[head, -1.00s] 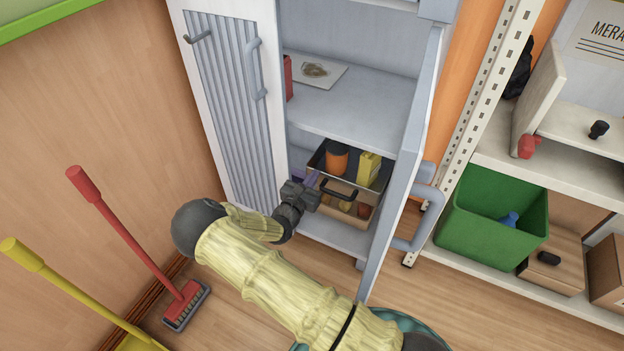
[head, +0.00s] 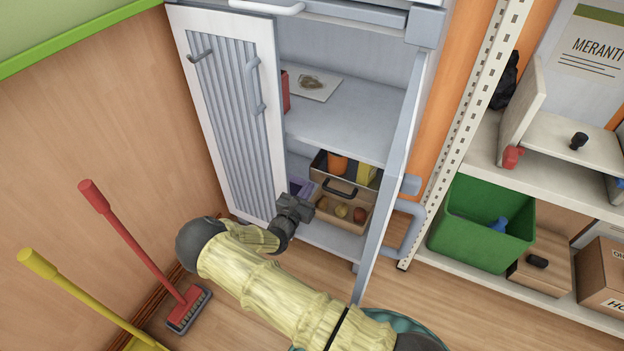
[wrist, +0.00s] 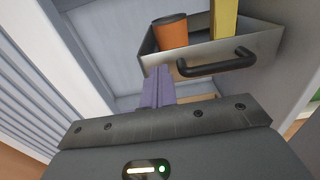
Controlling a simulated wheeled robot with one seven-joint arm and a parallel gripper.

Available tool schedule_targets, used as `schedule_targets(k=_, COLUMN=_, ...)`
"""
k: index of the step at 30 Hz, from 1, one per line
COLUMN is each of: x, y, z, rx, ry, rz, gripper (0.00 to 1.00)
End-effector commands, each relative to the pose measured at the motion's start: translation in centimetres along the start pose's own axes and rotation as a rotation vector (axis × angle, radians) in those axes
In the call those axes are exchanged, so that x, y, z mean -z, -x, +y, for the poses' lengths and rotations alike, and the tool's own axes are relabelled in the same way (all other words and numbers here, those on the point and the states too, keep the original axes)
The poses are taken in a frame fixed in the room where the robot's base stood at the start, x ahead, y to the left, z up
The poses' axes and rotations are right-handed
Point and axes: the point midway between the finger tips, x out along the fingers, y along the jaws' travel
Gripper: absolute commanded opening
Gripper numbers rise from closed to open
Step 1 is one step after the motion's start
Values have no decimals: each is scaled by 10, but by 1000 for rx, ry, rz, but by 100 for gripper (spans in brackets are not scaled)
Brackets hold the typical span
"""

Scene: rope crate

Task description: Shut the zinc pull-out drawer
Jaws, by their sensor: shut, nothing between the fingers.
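The zinc drawer (head: 331,180) is a grey metal tray with a black bar handle (head: 341,188), partly pulled out below a shelf in the open cabinet. It holds an orange can (head: 338,164) and a yellow box (head: 366,173). In the wrist view its metal front (wrist: 240,66) and black handle (wrist: 216,63) face me. My gripper (head: 304,189) is shut and empty, left of the handle. Its purple fingers (wrist: 158,87) reach towards the drawer's front left corner in the wrist view. I cannot tell whether they touch it.
A tan crate of fruit (head: 325,205) sits under the drawer. The open cabinet doors stand left (head: 228,125) and right (head: 398,160). A green bin (head: 476,255) stands on the right-hand shelving. A red broom (head: 130,240) leans at the left.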

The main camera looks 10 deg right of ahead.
Motion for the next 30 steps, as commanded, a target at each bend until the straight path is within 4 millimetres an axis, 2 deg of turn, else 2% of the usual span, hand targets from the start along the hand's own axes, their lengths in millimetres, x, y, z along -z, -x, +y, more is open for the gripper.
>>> schedule_targets(k=9, x=-2, y=64, z=0, rx=-1, ry=1, rz=0, gripper=0)
schedule_targets(k=13, x=0, y=81, z=0, rx=-2, ry=1, rz=1, gripper=0)
schedule_targets(k=18, x=0, y=89, z=0, rx=-2, ry=1, rz=-1, gripper=0)
schedule_targets(k=30, x=0, y=88, z=0, rx=-1, ry=0, rz=0, gripper=0)
